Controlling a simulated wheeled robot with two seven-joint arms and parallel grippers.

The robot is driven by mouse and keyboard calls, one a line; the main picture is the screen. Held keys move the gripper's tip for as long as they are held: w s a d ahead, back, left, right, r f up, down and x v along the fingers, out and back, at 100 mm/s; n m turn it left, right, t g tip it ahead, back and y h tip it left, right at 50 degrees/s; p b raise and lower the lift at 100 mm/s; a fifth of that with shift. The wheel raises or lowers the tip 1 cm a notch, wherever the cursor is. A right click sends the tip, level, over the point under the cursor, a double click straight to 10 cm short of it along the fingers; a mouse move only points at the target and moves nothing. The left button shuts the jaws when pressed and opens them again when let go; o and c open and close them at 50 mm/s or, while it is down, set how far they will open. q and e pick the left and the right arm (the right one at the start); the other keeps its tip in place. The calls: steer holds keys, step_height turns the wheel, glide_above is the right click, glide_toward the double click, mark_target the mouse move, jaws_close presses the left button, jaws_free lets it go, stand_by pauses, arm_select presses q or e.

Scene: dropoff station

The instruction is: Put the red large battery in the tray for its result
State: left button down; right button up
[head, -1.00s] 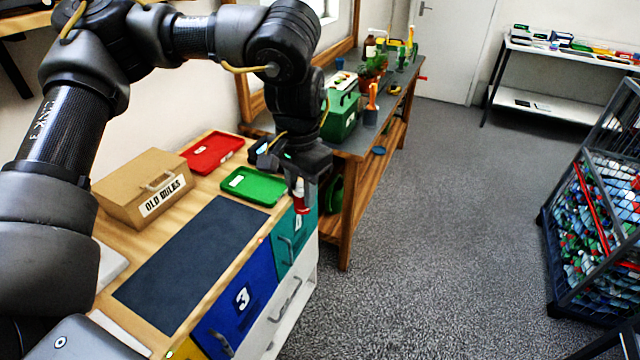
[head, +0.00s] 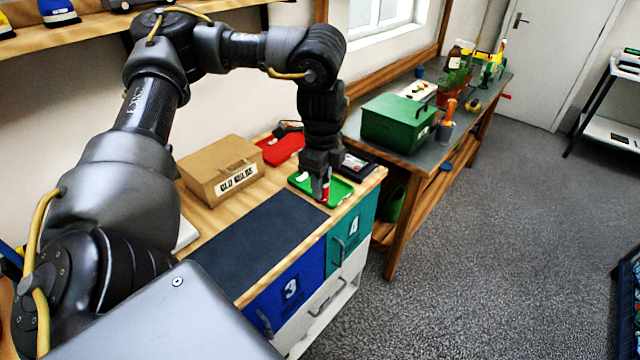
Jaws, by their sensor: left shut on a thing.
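My left gripper (head: 323,188) points down over the green tray (head: 341,190) at the back right of the wooden counter. It is shut on the red battery (head: 326,190), which shows as a small red and white piece between the fingers. Whether the battery touches the tray floor cannot be told. A white label shows in the green tray. My right gripper is not in view.
A cardboard box marked OLD BULBS (head: 222,172) stands left of the trays. A dark mat (head: 262,237) lies in front and is clear. A green toolbox (head: 395,124) stands on the farther bench.

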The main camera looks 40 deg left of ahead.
arm_select(q)
steer(key=shift+s+a+f+m, duration=0.1)
steer(key=shift+a+f+m, duration=0.05)
steer(key=shift+a+m, duration=0.35)
steer(key=w+a+f, duration=0.2)
steer(key=w+f, duration=0.1)
steer(key=w+a+f+p, duration=0.1)
steer(key=w+a+f, duration=0.1)
steer(key=w, duration=0.2)
steer(key=w+a+f, duration=0.3)
steer(key=shift+w+f+p, duration=0.35)
steer(key=shift+p, duration=0.05)
steer(key=shift+w+a+f, duration=0.35)
steer(key=shift+w+f, duration=0.05)
steer(key=shift+f, duration=0.25)
steer(key=shift+f+p, duration=0.4)
steer(key=shift+f, duration=1.1)
steer(key=c, duration=1.1)
jaws_free()
steer(key=shift+f, duration=0.15)
